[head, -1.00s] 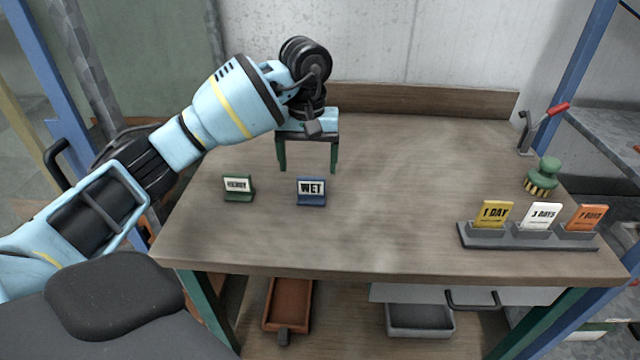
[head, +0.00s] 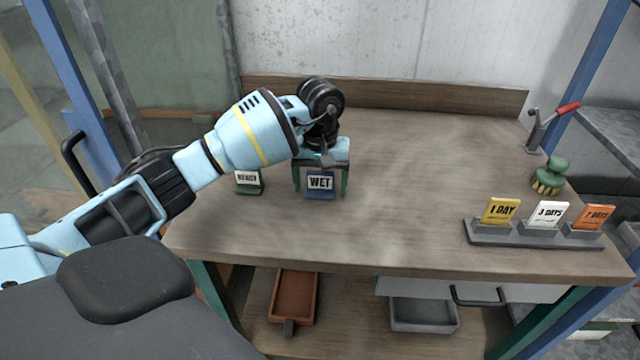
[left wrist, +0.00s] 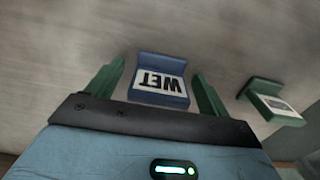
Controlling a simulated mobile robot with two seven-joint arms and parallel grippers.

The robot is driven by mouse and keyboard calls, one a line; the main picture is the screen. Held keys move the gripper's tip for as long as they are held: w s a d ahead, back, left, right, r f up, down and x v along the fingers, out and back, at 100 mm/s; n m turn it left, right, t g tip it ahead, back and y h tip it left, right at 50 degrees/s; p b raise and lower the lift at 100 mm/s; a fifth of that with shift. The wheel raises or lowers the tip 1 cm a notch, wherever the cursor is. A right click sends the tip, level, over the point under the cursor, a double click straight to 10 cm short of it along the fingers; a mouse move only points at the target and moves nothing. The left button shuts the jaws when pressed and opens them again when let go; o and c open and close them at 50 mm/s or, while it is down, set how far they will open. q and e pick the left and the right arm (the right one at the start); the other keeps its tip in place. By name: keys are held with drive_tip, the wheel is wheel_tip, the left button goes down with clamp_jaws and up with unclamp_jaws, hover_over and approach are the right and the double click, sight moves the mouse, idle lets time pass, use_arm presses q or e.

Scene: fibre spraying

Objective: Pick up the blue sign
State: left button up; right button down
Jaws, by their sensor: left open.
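The blue sign (head: 320,184), with a white face reading "WET", stands on the wooden table. My left gripper (head: 320,188) is open, its two green fingers pointing down on either side of the sign in the head view. In the left wrist view the blue sign (left wrist: 160,80) appears upside down between the tips of the open left gripper (left wrist: 158,82), with a gap on both sides. I cannot tell how high the fingers are above the table. My right gripper is not in view.
A green sign (head: 249,183) stands left of the blue one, partly behind my left arm; it also shows in the left wrist view (left wrist: 270,104). A grey rack (head: 530,236) with yellow, white and orange cards and a green brush (head: 550,174) stand at the right. The middle table is clear.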

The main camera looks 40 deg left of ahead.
sight(320, 172)
use_arm(q)
drive_tip(key=c, duration=1.1)
drive_tip(key=shift+o, duration=0.2)
